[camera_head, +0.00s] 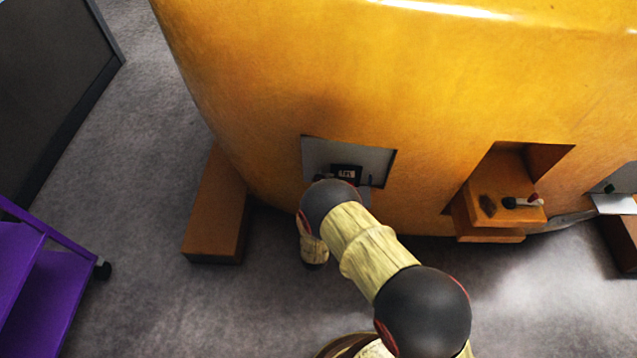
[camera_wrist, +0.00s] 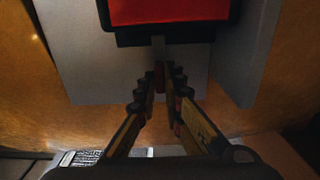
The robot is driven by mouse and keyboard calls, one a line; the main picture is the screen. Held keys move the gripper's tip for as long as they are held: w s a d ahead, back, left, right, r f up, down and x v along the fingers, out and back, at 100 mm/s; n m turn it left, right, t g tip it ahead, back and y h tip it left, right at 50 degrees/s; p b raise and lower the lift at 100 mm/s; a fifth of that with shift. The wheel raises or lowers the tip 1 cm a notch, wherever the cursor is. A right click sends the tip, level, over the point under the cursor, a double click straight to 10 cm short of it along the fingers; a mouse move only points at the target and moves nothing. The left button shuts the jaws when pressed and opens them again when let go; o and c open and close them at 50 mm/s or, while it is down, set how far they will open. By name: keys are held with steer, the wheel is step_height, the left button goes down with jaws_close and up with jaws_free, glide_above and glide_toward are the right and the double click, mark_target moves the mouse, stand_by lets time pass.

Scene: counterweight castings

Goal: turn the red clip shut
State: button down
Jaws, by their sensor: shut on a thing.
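In the wrist view, my gripper (camera_wrist: 161,78) has its two fingers drawn together on a small dark red piece (camera_wrist: 159,70), which looks like the red clip. The piece is narrow and mostly covered by the fingertips, so its angle cannot be told. Just above it is a black-edged block with a bright red face (camera_wrist: 168,11), cut off by the top of the picture. A short grey stem runs from the block down toward the fingertips. In the head view, my arm hides the gripper and the clip; a dark device (camera_head: 346,172) shows in the grey recess.
The grey recess (camera_head: 320,150) is set in a large yellow casting (camera_head: 270,80). Its grey side wall (camera_wrist: 246,60) stands close at right. An orange ledge (camera_head: 475,212) with small parts is to the right. An orange block (camera_head: 215,215) and purple cart (camera_head: 60,290) stand left.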

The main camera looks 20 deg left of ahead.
stand_by(0.3)
steer(key=c, duration=1.9)
jaws_free()
steer(key=v, duration=1.2)
